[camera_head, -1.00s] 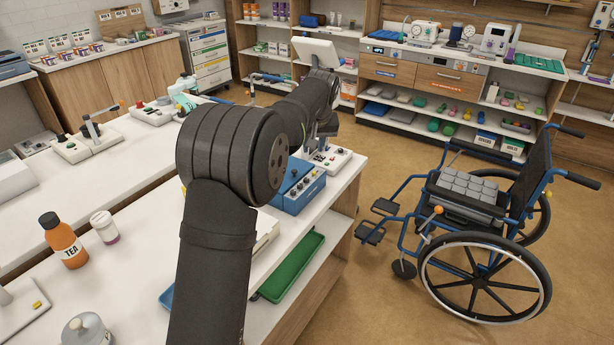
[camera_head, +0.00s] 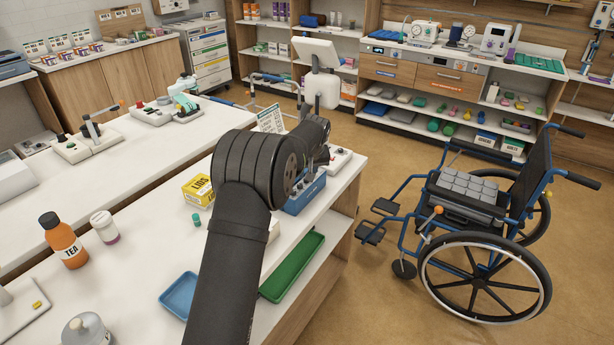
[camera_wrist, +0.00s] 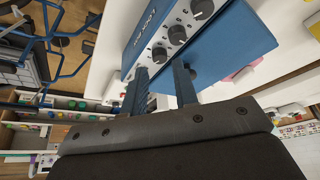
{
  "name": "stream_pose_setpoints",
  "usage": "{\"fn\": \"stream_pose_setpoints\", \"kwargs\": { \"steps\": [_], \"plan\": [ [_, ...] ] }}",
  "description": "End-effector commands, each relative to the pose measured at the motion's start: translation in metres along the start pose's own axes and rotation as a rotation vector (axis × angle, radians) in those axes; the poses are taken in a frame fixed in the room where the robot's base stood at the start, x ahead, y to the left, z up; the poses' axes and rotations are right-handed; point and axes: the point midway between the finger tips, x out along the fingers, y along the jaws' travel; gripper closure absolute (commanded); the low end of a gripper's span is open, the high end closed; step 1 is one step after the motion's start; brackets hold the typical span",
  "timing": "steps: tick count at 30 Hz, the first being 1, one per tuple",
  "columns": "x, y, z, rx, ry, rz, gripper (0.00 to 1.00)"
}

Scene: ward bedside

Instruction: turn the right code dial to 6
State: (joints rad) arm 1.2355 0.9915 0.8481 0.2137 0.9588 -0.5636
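The blue lock box (camera_wrist: 215,50) fills the upper middle of the wrist view, with white lettering and three dark round dials in a slanted row. The lowest dial (camera_wrist: 159,54) lies just beyond and between my two fingertips. The middle dial (camera_wrist: 177,34) and the upper dial (camera_wrist: 201,8) are farther off. My gripper (camera_wrist: 160,68) is open, its fingers apart with nothing held; I see no clear contact with a dial. The numbers are too small to read surely.
A yellow box (camera_head: 198,190), a blue tray (camera_head: 179,296) and a green tray (camera_head: 292,267) lie near my arm. A tea bottle (camera_head: 64,241) and a white-capped jar (camera_head: 104,227) stand at left. The wheelchair (camera_head: 480,230) is right of the counter.

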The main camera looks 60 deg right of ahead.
Motion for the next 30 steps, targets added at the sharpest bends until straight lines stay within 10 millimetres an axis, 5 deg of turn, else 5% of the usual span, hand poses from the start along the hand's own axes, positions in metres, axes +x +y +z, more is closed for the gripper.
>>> {"fn": "stream_pose_setpoints", "kwargs": {
  "steps": [6,17,21,30],
  "plan": [
    [0.023,0.0,0.0,0.0,0.0,0.0,0.73],
    [0.027,0.0,0.0,0.0,0.0,0.0,0.73],
    [0.027,0.0,0.0,0.0,0.0,0.0,1.0],
    [0.027,-0.001,0.0,0.019,0.0,0.007,1.0]
  ]
}}
